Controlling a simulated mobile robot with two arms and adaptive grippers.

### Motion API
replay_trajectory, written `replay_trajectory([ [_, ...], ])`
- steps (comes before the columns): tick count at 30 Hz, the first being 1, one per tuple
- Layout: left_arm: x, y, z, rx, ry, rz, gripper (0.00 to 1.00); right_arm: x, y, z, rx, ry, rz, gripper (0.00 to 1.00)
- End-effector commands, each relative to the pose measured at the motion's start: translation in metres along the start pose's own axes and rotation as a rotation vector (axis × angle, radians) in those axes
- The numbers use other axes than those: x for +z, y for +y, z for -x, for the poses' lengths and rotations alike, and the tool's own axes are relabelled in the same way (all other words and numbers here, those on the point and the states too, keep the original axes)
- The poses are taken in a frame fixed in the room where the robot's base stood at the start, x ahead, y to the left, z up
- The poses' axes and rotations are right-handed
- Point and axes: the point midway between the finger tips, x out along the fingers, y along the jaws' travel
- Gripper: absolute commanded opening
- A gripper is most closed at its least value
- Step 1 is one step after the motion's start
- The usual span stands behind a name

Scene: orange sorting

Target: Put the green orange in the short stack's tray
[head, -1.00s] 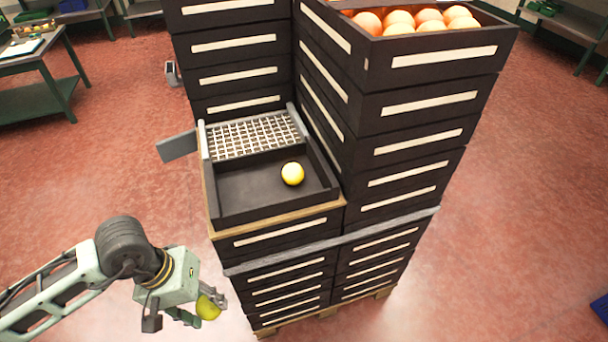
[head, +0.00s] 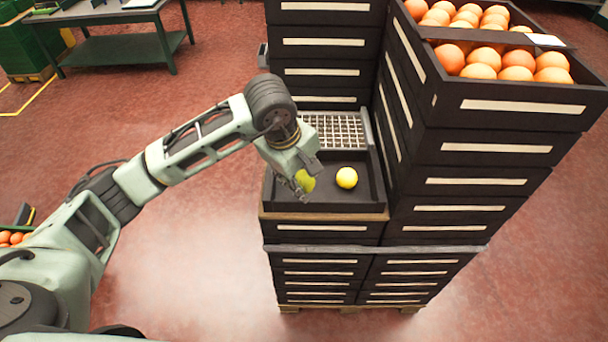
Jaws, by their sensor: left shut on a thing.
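My left gripper (head: 304,184) is shut on a yellow-green orange (head: 306,181). It holds the fruit over the left part of the short stack's tray (head: 330,207). I cannot tell its exact height above the tray floor. The tray is black, with a white grid at its back. A yellow orange (head: 347,178) lies in the tray, just right of the held one and apart from it. Part of the tray's left side is hidden behind my gripper. My right gripper is not in view.
A taller stack of black crates (head: 490,150) stands right of the tray, its top crate full of oranges (head: 480,70). Another tall stack (head: 325,45) rises behind. A green table (head: 120,35) stands at the back left. The red floor is open at left.

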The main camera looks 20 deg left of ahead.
Motion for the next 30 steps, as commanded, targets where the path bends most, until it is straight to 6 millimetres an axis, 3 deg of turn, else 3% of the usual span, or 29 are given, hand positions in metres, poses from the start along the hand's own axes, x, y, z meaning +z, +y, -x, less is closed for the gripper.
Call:
replay_trajectory([
  [4, -0.026, 0.014, -0.022, -0.002, -0.002, 0.005, 0.09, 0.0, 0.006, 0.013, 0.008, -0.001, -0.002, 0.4],
  [10, -0.045, 0.024, -0.042, 0.0, -0.002, 0.0, 0.09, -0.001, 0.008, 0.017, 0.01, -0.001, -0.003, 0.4],
  [14, -0.048, 0.024, -0.049, 0.0, -0.002, -0.001, 0.09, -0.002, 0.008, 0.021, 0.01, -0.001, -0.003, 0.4],
  [21, -0.047, 0.014, -0.08, 0.0, -0.003, -0.001, 0.09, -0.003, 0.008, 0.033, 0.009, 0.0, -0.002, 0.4],
  [30, -0.048, 0.014, -0.084, 0.003, 0.0, -0.003, 0.09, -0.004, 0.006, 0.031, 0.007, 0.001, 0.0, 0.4],
])
